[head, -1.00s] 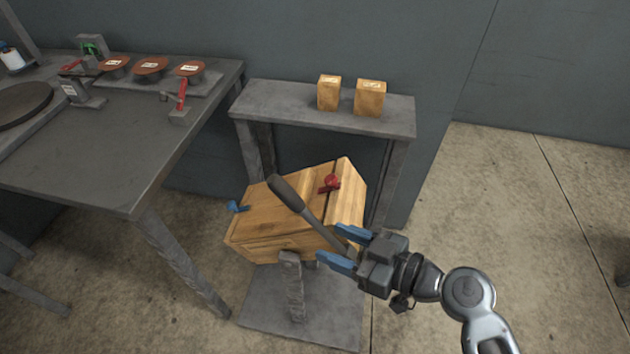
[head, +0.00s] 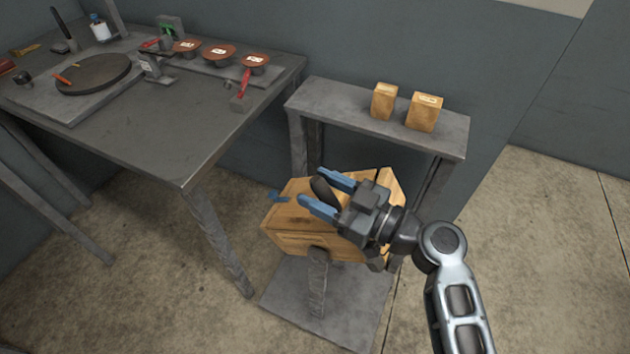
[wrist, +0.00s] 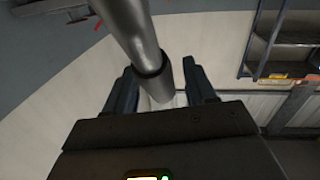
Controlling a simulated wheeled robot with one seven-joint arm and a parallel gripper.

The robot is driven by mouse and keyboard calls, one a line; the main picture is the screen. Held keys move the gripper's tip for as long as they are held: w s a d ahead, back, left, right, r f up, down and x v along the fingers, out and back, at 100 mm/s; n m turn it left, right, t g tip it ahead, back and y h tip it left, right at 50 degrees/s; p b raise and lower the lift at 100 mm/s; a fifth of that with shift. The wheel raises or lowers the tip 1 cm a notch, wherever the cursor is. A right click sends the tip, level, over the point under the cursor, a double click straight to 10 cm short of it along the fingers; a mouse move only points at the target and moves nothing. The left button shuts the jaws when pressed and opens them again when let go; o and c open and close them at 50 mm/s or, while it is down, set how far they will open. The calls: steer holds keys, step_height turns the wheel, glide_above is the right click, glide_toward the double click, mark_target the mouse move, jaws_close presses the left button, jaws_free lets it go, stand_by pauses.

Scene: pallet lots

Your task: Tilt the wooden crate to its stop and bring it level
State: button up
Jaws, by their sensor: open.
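The wooden crate (head: 290,241) sits on a grey post stand (head: 317,285) with a flat base plate; its exact tilt is hard to judge. A lever with a dark grip (head: 322,189) rises from the crate area, its lower part hidden behind my gripper. My gripper (head: 311,186) is open over the crate's top, its blue fingers either side of the dark grip in the head view. In the wrist view a grey bar (wrist: 140,40) reaches down between the open fingers (wrist: 160,85); I cannot tell whether they touch it. A blue piece (head: 278,196) is at the crate's left.
A grey bench (head: 390,120) with two wooden blocks (head: 403,106) stands behind the crate. The floor at right is clear.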

steer(key=shift+x, duration=0.8)
steer(key=shift+s, duration=0.1)
steer(key=shift+c, duration=0.5)
jaws_close()
